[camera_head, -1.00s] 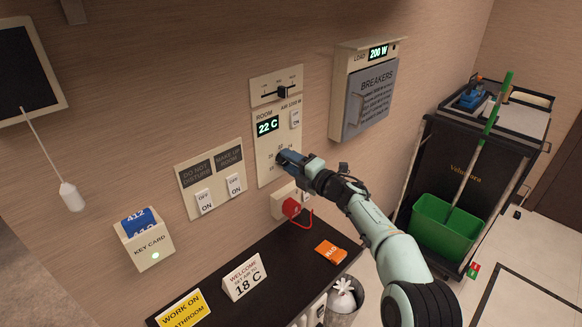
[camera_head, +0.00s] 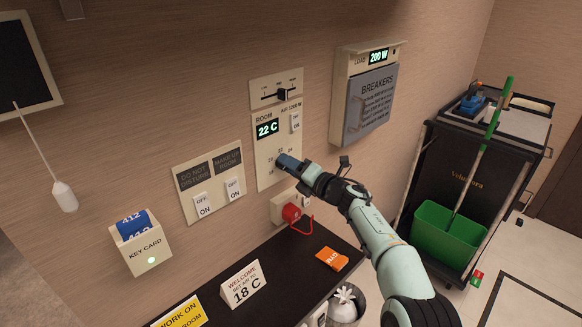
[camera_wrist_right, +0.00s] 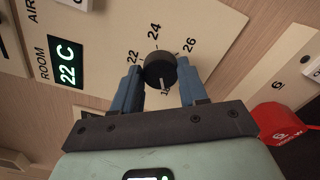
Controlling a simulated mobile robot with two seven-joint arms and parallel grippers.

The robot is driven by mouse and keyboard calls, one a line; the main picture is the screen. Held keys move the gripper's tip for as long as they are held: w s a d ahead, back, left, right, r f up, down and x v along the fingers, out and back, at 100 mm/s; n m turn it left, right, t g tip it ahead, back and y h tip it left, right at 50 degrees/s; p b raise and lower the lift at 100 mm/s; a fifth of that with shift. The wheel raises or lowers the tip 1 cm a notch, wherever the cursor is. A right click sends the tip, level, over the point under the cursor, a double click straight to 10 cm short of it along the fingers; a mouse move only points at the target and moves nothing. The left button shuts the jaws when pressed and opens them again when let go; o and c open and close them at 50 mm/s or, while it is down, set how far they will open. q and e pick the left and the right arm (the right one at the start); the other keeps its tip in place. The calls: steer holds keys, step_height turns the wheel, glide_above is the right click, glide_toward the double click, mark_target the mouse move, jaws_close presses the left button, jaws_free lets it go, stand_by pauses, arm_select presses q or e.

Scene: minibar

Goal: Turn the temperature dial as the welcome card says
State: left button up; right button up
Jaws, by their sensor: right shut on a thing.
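The temperature dial (camera_wrist_right: 160,70) is a dark round knob on the room panel (camera_wrist_right: 215,25), with 22, 24 and 26 printed around it. A pale mark shows on its lower side, towards a partly hidden number. My right gripper (camera_wrist_right: 160,82) is shut on the dial, one blue finger on each side; in the head view, the gripper (camera_head: 281,160) hides the dial. The room display (camera_head: 267,128) reads 22 C; it also shows in the right wrist view (camera_wrist_right: 66,64). The welcome card (camera_head: 243,284) says to set air to 18 C. My left gripper is out of view.
The dark shelf (camera_head: 285,262) holds an orange packet (camera_head: 332,259) and a yellow sign (camera_head: 180,312). The breaker box (camera_head: 366,100) and a black cart (camera_head: 475,160) stand to the right.

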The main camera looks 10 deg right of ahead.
steer(key=o, duration=1.1)
steer(key=shift+c, duration=0.2)
steer(key=b+v, duration=0.3)
steer(key=v, duration=1)
steer(key=shift+s, duration=0.2)
steer(key=shift+d, duration=0.15)
